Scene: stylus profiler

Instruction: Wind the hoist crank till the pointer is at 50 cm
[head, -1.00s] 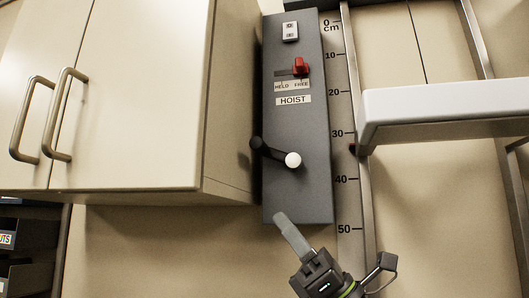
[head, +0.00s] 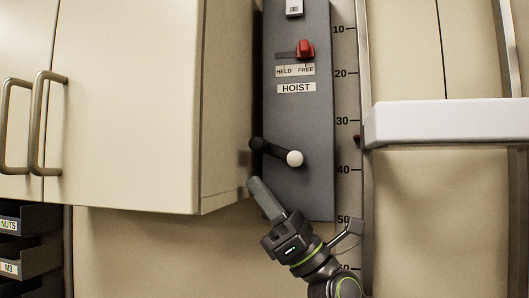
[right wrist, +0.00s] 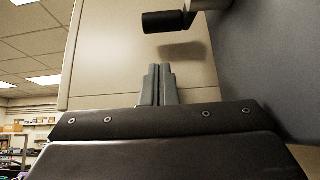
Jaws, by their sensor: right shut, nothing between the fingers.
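The hoist crank (head: 274,151) is on the dark grey hoist panel (head: 300,190), with a black end at upper left and a white round end at lower right. In the right wrist view a black cylindrical grip (right wrist: 163,21) on a grey arm shows at the top. The small dark red pointer (head: 356,138) is between 30 and 40 on the cm scale (head: 344,145), nearer 30. The red lever (head: 305,49) stands over FREE. My right gripper (head: 254,183) is shut and empty, just below the crank's black end and apart from it. My left gripper is not in view.
A beige cabinet (head: 130,110) stands close on the left of the panel, its side near my right gripper. A white shelf or platform (head: 450,122) juts out at right beside the rail. Dark bins (head: 25,245) are at lower left. The wall below the cabinet is clear.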

